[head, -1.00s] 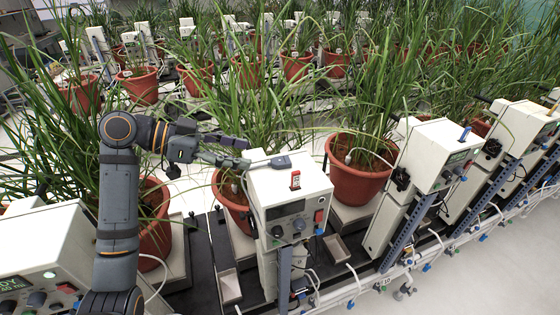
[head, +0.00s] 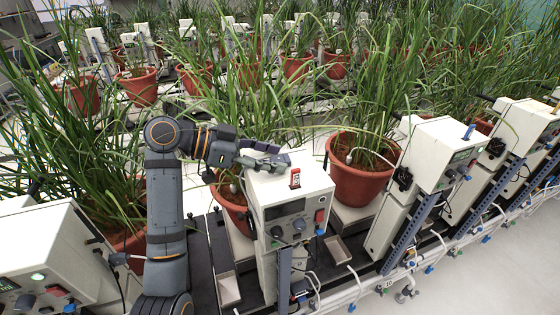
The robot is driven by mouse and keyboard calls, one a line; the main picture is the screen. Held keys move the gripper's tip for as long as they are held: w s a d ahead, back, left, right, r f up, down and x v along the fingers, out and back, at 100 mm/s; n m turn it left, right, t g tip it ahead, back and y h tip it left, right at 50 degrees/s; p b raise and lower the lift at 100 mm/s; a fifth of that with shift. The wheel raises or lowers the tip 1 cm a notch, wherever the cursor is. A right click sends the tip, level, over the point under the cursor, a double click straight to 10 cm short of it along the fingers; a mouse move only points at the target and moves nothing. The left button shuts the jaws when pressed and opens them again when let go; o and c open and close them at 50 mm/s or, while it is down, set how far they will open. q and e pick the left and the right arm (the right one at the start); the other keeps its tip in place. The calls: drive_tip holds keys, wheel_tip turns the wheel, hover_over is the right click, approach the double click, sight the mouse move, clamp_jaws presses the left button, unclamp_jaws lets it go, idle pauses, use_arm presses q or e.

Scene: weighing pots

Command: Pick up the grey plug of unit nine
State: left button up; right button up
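The grey plug (head: 281,159) lies on the top of the white unit box (head: 312,184) in the middle of the head view. My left gripper (head: 272,157) comes in from the left, low over the box top. Its two fingers look apart, with the tips at the plug, one on the far side and one on the near side. The fingers partly hide the plug, and I cannot tell whether they touch it. I cannot read a number nine on the box. My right gripper is not in view.
A red-and-white switch-like piece (head: 295,178) stands on the same box, close to the fingers. A terracotta pot (head: 233,202) with tall leaves is just behind the box. Another pot (head: 360,180) and another white unit (head: 440,150) stand to the right. Floor is clear at lower right.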

use_arm(q)
drive_tip(key=shift+d, duration=0.1)
drive_tip(key=c, duration=0.8)
drive_tip(key=shift+r+b, duration=0.4)
drive_tip(key=shift+b, duration=0.05)
drive_tip(key=shift+c, duration=0.2)
drive_tip(key=r, duration=0.1)
drive_tip(key=r+b, duration=0.2)
drive_tip(key=shift+s+a+r, duration=0.1)
drive_tip(key=shift+s+a, duration=0.2)
drive_tip(key=shift+s, duration=0.1)
drive_tip(key=s+a+r+b, duration=0.4)
drive_tip(key=s+a+r, duration=0.1)
drive_tip(key=s+r, duration=0.4)
drive_tip(key=s, duration=0.2)
drive_tip(key=shift+s+a, duration=0.25)
drive_tip(key=shift+s, duration=0.15)
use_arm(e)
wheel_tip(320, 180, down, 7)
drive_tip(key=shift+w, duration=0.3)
